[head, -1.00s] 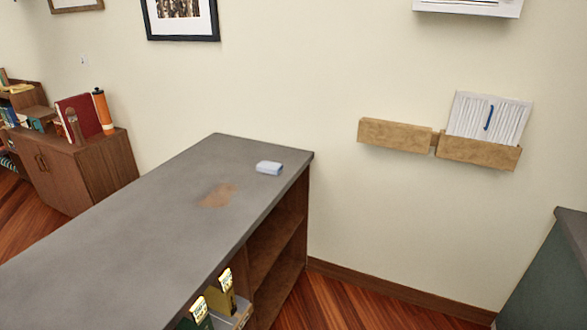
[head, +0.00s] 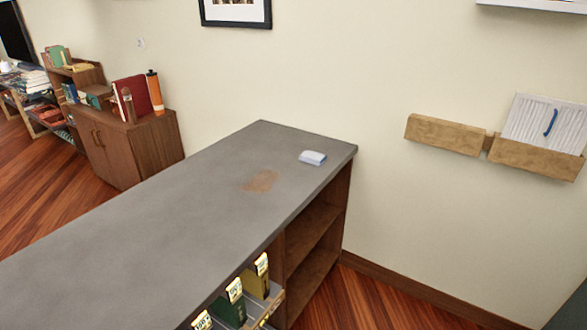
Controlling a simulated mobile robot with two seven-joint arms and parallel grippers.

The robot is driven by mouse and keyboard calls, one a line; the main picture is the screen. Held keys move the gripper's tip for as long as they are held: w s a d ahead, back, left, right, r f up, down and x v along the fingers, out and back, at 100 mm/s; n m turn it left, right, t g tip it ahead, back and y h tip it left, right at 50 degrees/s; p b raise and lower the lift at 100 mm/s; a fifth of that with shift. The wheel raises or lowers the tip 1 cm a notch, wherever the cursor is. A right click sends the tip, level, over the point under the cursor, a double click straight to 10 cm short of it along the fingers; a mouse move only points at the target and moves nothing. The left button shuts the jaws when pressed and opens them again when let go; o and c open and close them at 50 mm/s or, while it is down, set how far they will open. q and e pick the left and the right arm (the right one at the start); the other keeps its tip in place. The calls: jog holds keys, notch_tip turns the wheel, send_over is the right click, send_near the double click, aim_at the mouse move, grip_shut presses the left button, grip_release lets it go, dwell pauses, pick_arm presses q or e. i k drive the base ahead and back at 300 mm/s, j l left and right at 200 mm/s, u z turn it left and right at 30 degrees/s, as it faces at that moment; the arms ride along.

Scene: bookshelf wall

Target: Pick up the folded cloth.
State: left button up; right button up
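A small folded cloth (head: 312,158), pale blue-white, lies flat on the grey top of a long low bookshelf (head: 150,225), near its far right corner. A brown smudge or stain (head: 262,181) marks the top just left of and nearer than the cloth. Nothing touches or covers the cloth. Neither of my grippers shows in the head view.
Boxes with yellow labels (head: 257,277) stand in the shelf's front side at the bottom. Wooden wall pockets (head: 445,134) hang on the right wall, one holding papers. A wooden cabinet (head: 130,150) with a red book and orange bottle stands at the left. The grey top is otherwise clear.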

aim_at(314, 159)
jog(key=i+l+z, duration=0.1)
jog(key=i, duration=0.45)
jog(key=i+l+z, duration=0.1)
jog(key=i+l, duration=0.15)
jog(key=i, duration=0.3)
